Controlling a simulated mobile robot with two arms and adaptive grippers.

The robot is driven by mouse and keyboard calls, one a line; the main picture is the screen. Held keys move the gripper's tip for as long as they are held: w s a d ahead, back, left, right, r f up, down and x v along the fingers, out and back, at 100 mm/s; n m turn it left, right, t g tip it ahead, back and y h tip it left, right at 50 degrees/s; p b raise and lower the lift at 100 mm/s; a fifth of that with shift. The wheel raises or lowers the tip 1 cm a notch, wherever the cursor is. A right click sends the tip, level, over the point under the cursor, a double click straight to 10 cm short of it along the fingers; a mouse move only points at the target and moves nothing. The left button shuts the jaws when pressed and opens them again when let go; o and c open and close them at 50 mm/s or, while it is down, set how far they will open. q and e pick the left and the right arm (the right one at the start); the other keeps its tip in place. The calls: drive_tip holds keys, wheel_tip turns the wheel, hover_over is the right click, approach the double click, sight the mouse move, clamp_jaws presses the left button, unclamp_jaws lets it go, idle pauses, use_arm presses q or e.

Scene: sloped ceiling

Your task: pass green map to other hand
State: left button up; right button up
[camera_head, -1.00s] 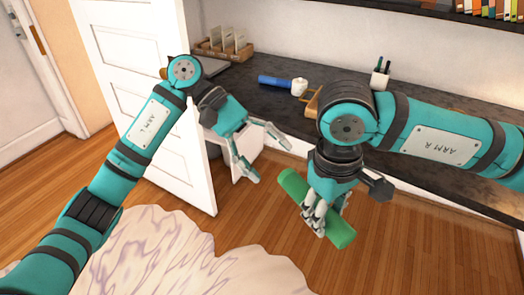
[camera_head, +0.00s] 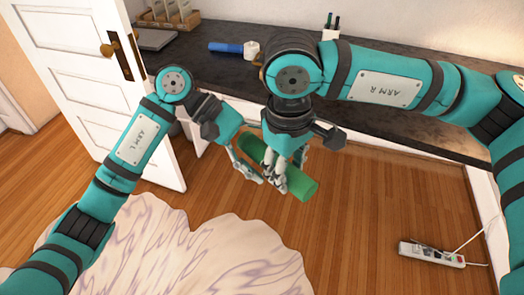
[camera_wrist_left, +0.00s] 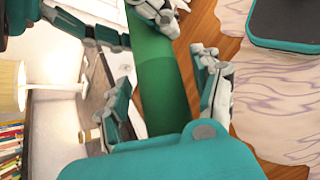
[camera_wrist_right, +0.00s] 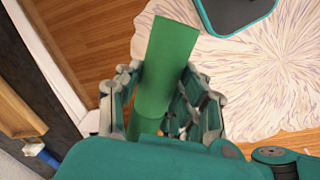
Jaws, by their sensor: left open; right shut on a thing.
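The green map (camera_head: 302,184) is a rolled tube held in the air in front of the desk. My right gripper (camera_head: 276,184) is shut around its middle; the right wrist view shows the tube (camera_wrist_right: 168,62) between the fingers (camera_wrist_right: 160,100). My left gripper (camera_head: 247,170) is open at the tube's left end. In the left wrist view the tube (camera_wrist_left: 165,85) runs between the spread left fingers (camera_wrist_left: 165,95), with the right gripper's fingers (camera_wrist_left: 155,15) farther along it. Whether the left fingers touch the tube cannot be told.
The dark desk (camera_head: 205,72) behind bears a blue flashlight (camera_head: 228,48), a letter rack (camera_head: 165,14) and a pen cup (camera_head: 330,34). A white door (camera_head: 75,60) stands open at left. A pale rug (camera_head: 190,255) and a power strip (camera_head: 430,253) lie on the floor.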

use_arm(q)
drive_tip(key=c, duration=1.1)
drive_tip(key=shift+c, duration=0.8)
use_arm(e)
drive_tip(key=o, duration=1.3)
